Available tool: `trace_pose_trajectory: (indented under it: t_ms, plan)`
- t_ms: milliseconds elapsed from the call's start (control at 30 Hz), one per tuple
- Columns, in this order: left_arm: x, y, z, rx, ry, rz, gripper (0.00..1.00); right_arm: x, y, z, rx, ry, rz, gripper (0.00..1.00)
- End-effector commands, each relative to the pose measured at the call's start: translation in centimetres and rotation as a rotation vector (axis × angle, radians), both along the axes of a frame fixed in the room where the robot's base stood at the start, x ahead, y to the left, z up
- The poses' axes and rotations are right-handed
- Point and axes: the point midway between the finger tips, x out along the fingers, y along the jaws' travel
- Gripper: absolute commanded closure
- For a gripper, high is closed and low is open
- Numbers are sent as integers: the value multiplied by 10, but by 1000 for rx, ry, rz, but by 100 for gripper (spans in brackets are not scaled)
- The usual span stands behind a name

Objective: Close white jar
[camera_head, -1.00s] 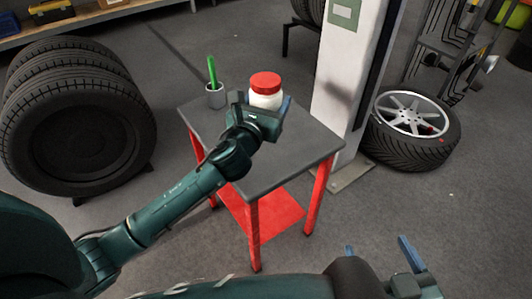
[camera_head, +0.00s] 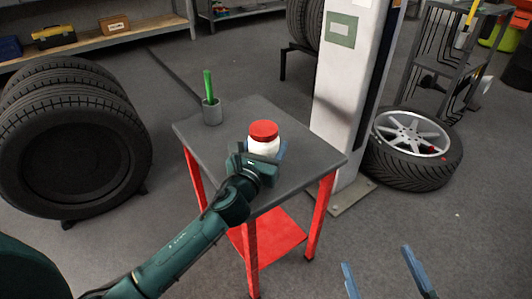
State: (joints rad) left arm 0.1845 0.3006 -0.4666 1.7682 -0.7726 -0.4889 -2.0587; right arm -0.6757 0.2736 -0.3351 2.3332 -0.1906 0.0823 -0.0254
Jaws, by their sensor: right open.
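The white jar (camera_head: 262,147) is upright over the middle of the small table, with a red lid (camera_head: 263,130) on top. I cannot tell whether the lid is screwed tight. My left gripper (camera_head: 263,152) is at the jar's near side, with a blue finger showing at the jar's right. It is shut on the jar's body, below the lid; its palm hides the jar's lower part, so contact with the tabletop cannot be seen. My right gripper (camera_head: 376,258) is open and empty, low at the right, in front of the table and apart from the jar.
The grey-topped table (camera_head: 310,158) has red legs. A grey cup (camera_head: 211,113) with a green stick (camera_head: 208,84) stands at its back left. A white pillar (camera_head: 343,90) rises just behind its right side. Tires stand left, and a wheel (camera_head: 412,145) lies right.

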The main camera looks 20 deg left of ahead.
Motion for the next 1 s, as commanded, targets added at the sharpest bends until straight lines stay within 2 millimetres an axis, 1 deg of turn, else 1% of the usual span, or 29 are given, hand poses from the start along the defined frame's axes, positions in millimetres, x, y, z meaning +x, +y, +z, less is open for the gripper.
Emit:
trace_pose_trajectory:
  t_ms: [33, 300, 467, 500, 733, 1000]
  plan:
    - [0, 0, -4, -1, -4, -1, 100, 0, 1, -2, 2, -11, 5, 20]
    - [0, 0, -2, 1, -5, -1, 100, -1, 1, 1, 5, -17, 6, 20]
    - [0, 0, -7, 1, -5, -1, 100, 0, 1, 0, 10, -15, 7, 20]
    - [0, 0, -7, 1, -1, 0, 33, 0, 1, 1, 10, -15, 7, 20]
    - [0, 0, -7, 1, -1, 0, 14, 0, 1, 1, 10, -15, 7, 20]
    - [0, 0, -5, 0, -2, 0, 14, 0, 2, 3, 9, -16, 7, 20]
